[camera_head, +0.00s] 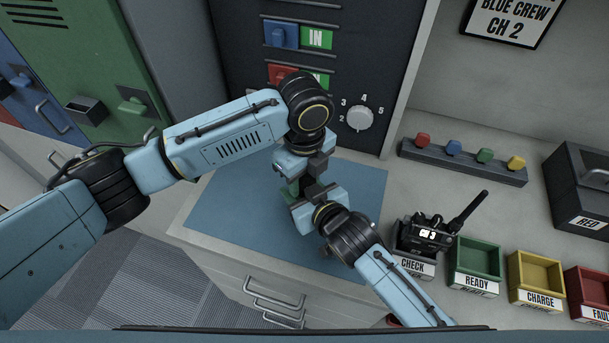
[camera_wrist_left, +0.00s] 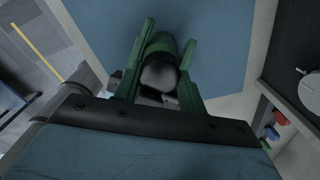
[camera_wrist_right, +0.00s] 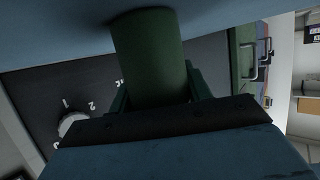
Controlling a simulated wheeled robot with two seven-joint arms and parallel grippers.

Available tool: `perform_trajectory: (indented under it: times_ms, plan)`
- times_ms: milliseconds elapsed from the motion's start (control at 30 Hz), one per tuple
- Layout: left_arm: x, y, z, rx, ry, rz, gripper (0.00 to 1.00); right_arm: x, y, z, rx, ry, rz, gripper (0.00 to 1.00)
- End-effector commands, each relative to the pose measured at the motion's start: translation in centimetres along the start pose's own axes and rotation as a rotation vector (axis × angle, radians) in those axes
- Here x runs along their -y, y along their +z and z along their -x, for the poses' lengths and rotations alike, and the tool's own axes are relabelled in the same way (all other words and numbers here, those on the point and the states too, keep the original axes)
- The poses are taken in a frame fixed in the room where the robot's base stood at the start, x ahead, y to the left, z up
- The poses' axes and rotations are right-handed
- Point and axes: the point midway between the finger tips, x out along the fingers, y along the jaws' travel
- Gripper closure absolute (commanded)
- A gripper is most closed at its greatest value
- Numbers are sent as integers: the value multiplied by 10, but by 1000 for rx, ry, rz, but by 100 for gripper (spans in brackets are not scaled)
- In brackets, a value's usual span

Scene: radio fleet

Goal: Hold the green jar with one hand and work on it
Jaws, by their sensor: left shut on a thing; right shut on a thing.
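The green jar (camera_head: 291,188) is mostly hidden behind my grippers in the head view, over the blue mat (camera_head: 232,200). In the right wrist view its green side (camera_wrist_right: 150,55) shows as a cylinder between the fingers. My right gripper (camera_head: 312,190) is shut on the jar's body from the front. My left gripper (camera_head: 308,165) comes from above and is shut at the jar's upper end. In the left wrist view a grey rounded top (camera_wrist_left: 160,76) sits between its fingers, with green jar (camera_wrist_left: 160,45) beyond. Whether the top is loose cannot be told.
A black radio (camera_head: 430,232) stands in the CHECK holder, beside the green READY (camera_head: 474,262), yellow CHARGE (camera_head: 536,278) and red bins. A rail of coloured knobs (camera_head: 463,160) lies behind. A dark panel with a dial (camera_head: 358,117) stands at the back. Green lockers (camera_head: 85,60) are left.

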Motion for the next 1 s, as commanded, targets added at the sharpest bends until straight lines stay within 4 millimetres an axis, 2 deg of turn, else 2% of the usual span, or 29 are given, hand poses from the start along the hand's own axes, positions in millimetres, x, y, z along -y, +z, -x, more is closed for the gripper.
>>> perform_trajectory:
  times_ms: [300,333,500,800,1000]
  plan:
    - [0,0,0,0,1,36,87,0,0,0,1,0,0,100]
    - [0,0,0,0,0,36,58,0,0,0,1,0,0,100]
    - [0,0,0,0,0,35,38,0,0,0,1,0,0,100]
    - [0,0,2,1,0,35,38,0,0,0,1,0,0,100]
    - [1,0,22,2,-3,35,38,0,0,0,1,0,0,100]
